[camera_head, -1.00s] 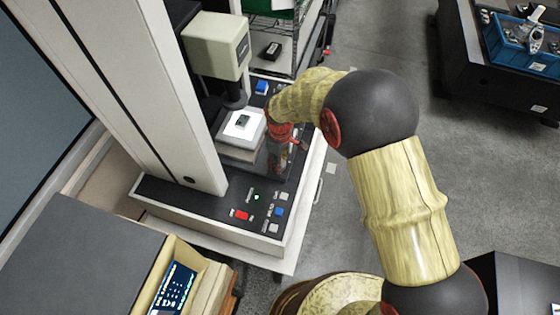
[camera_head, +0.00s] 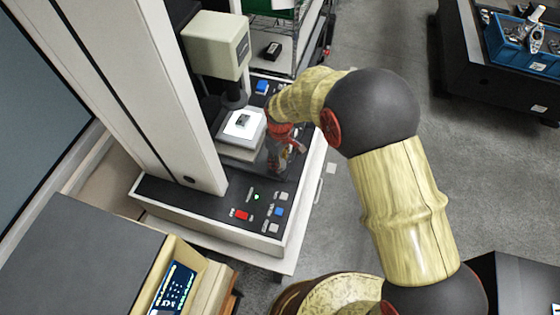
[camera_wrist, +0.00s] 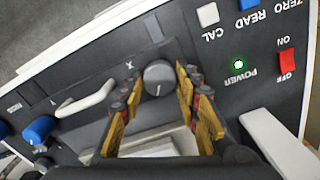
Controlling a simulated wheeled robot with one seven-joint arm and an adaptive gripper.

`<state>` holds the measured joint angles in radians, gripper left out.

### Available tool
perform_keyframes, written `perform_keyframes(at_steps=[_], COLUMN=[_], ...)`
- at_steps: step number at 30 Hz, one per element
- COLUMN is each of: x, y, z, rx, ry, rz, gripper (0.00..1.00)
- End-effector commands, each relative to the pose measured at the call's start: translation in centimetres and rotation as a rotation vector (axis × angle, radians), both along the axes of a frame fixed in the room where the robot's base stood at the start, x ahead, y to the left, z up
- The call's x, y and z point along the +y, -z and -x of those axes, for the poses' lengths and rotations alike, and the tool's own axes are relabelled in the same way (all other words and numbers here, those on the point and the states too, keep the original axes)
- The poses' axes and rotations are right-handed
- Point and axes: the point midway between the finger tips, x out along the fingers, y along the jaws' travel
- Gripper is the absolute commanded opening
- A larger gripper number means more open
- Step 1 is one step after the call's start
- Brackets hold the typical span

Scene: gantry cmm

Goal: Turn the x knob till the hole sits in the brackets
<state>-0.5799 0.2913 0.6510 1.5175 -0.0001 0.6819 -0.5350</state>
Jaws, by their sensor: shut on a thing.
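The x knob (camera_wrist: 159,77) is a dark grey round knob with a light pointer line, next to an "X" mark in the wrist view. My gripper (camera_wrist: 161,85) is shut on the knob, one yellow-and-dark finger on each side. In the head view my gripper (camera_head: 281,160) is at the right side of the machine's base, and the knob is hidden there. A small dark part (camera_head: 243,121) lies on the bright lit stage (camera_head: 233,131) under the optical head. The hole is too small to make out. The brackets on the screen (camera_head: 173,288) cannot be read.
The measuring machine's column (camera_head: 150,80) and beige head (camera_head: 216,45) stand left of my arm. The base panel has a red power switch (camera_head: 241,215), a lit green lamp (camera_wrist: 238,64) and several buttons. A pale curved handle (camera_wrist: 88,101) and blue knob (camera_wrist: 39,130) are near the x knob.

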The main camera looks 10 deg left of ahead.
Motion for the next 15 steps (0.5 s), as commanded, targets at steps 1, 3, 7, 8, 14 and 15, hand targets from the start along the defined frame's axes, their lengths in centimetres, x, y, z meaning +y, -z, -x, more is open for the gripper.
perform_keyframes(at_steps=[1,3,7,8,14,15], x=[0.0,0.0,0.0,0.0,0.0,0.0], y=[0.02,0.01,0.0,0.0,-0.01,-0.01], z=[-0.03,-0.03,-0.04,-0.04,-0.05,-0.05], rx=[0.0,0.0,-0.001,-0.001,-0.001,-0.001], ry=[0.032,0.085,0.176,0.195,0.304,0.32], rz=[0.0,-0.001,-0.001,-0.001,-0.001,-0.001], gripper=[0.07,0.07,0.07,0.07,0.07,0.07])
